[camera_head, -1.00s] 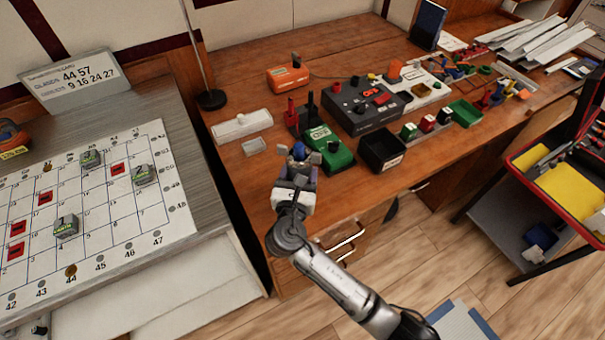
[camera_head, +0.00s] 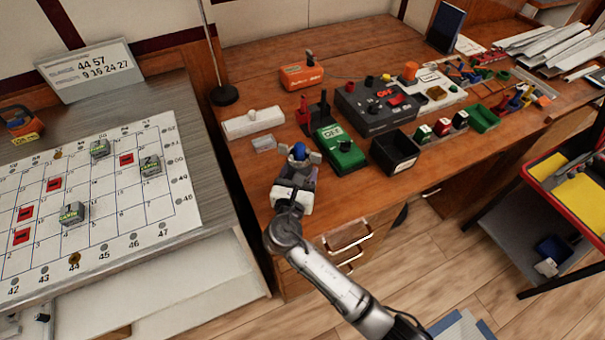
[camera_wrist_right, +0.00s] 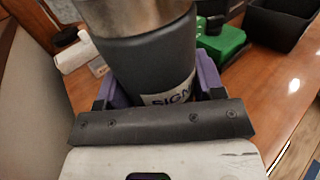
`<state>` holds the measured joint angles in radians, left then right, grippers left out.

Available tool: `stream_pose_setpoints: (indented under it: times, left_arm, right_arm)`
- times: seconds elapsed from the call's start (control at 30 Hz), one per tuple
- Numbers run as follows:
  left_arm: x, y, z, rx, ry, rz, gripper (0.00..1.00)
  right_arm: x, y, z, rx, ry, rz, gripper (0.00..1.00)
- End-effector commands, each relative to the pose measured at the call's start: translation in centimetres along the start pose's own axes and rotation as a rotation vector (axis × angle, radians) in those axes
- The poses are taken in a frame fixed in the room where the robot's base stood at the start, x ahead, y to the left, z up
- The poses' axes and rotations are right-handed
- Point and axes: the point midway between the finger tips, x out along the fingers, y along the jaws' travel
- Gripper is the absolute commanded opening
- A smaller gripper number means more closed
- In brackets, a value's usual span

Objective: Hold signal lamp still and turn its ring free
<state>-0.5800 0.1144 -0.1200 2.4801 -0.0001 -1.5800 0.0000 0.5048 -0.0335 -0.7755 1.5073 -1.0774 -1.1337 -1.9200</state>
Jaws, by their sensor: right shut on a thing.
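The signal lamp shows in the head view as a small blue cap (camera_head: 299,150) standing up between the fingers of my right gripper (camera_head: 297,159). In the right wrist view its dark grey round body (camera_wrist_right: 145,65) carries a white label reading "SIGN", with the rest cut off. A bare metal ring (camera_wrist_right: 130,14) sits above the body at the picture's top edge. My right gripper is shut on the body, with purple finger parts on both sides of it. It is over the front edge of the wooden bench (camera_head: 255,163). My left gripper is not in view.
A green device (camera_head: 340,150) and an open black bin (camera_head: 396,152) stand right of the gripper. A white box (camera_head: 253,122) and a small clear tray (camera_head: 263,143) lie behind left. A grey control box (camera_head: 375,107) stands farther back. A gridded board (camera_head: 90,200) is at left.

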Motion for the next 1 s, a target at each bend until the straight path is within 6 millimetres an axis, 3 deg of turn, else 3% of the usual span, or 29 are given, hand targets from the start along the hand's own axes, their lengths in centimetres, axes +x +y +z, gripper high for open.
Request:
stream_pose_setpoints:
  times: [1.0]
  left_arm:
    - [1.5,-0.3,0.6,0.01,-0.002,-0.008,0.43]
  right_arm:
    - [0.5,1.9,-1.5,0.002,-0.004,0.001,0.19]
